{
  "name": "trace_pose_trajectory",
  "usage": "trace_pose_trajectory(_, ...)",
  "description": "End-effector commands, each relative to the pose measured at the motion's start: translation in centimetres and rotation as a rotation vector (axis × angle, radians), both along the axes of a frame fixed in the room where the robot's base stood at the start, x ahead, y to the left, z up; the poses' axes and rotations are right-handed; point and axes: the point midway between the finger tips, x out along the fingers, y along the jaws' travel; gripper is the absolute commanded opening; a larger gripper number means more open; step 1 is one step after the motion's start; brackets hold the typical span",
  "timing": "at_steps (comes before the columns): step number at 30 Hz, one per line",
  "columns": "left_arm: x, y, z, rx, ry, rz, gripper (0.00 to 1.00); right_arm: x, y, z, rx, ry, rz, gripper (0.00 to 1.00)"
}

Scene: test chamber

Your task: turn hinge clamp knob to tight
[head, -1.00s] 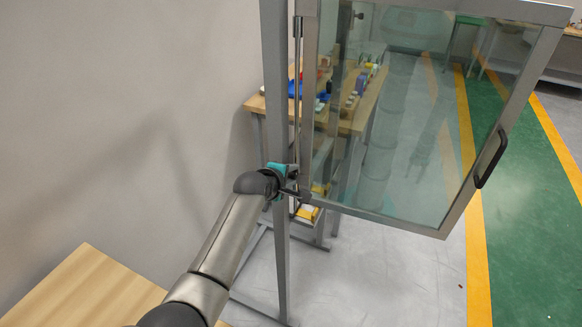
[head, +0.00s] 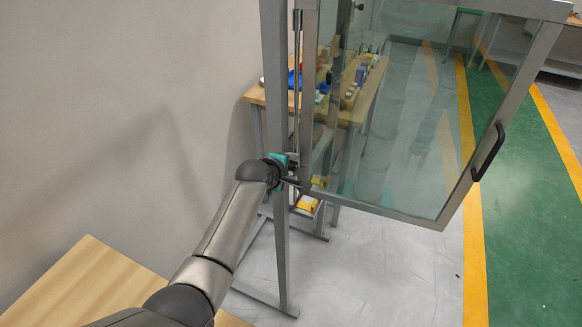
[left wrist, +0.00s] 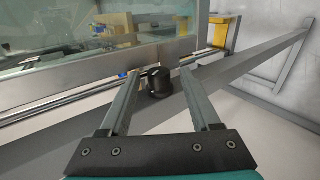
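The hinge clamp knob (left wrist: 158,84) is a small black round knob with a short arm on its left side in the left wrist view. It sits on the grey post beside the glass door's frame. My left gripper (left wrist: 162,76) is open, with its two fingers on either side of the knob. I see no clear finger contact with the knob. In the head view my left gripper (head: 291,176) is at the post by the door's lower hinge side, and there the knob is hard to make out. My right gripper is not in view.
The framed glass door (head: 410,110) with a black handle (head: 488,153) stands to the right of the post (head: 280,240). A wooden table with small items (head: 255,96) is behind it. Another wooden tabletop (head: 90,290) is at lower left. A plain wall fills the left.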

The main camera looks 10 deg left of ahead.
Motion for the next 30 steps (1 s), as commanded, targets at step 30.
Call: trace_pose_trajectory(30,-5.2,1.7,3.9,0.0,-0.003,0.001,0.67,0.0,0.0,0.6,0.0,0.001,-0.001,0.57)
